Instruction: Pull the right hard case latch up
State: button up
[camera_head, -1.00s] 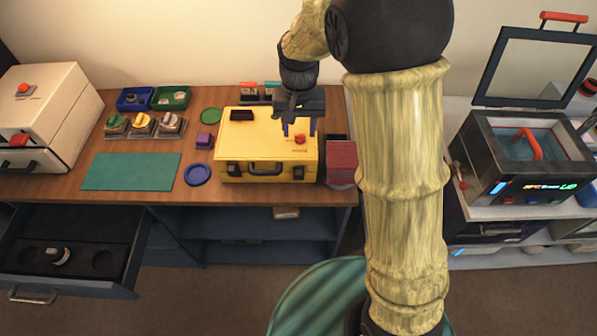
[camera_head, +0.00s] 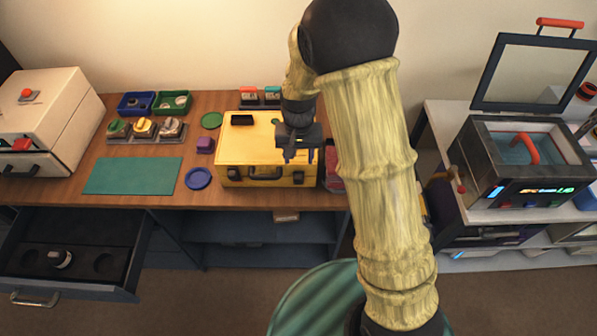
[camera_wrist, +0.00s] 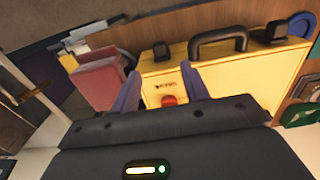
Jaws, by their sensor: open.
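The yellow hard case (camera_head: 235,148) stands closed on the wooden bench, its black handle (camera_head: 264,174) on the front. The right hard case latch (camera_head: 298,177) is the small black piece at the front's right end; it also shows in the wrist view (camera_wrist: 162,50). The left latch (camera_head: 233,173) sits on the handle's other side. My gripper (camera_head: 298,157) is open and empty over the front right of the lid, apart from the right latch. In the wrist view, its two purple fingers (camera_wrist: 160,84) stand either side of a red round mark on the lid.
A red box (camera_wrist: 100,83) stands close beside the case's right side, mostly hidden by my arm in the head view. A purple block (camera_head: 205,145) and a blue dish (camera_head: 198,178) lie left of the case. An open drawer (camera_head: 75,262) juts out at lower left.

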aim_at(299, 176)
notch_tip(299, 176, down, 9)
jog(key=shift+r+p, duration=0.15)
jog(key=shift+p, duration=0.45)
jog(key=shift+c, duration=0.4)
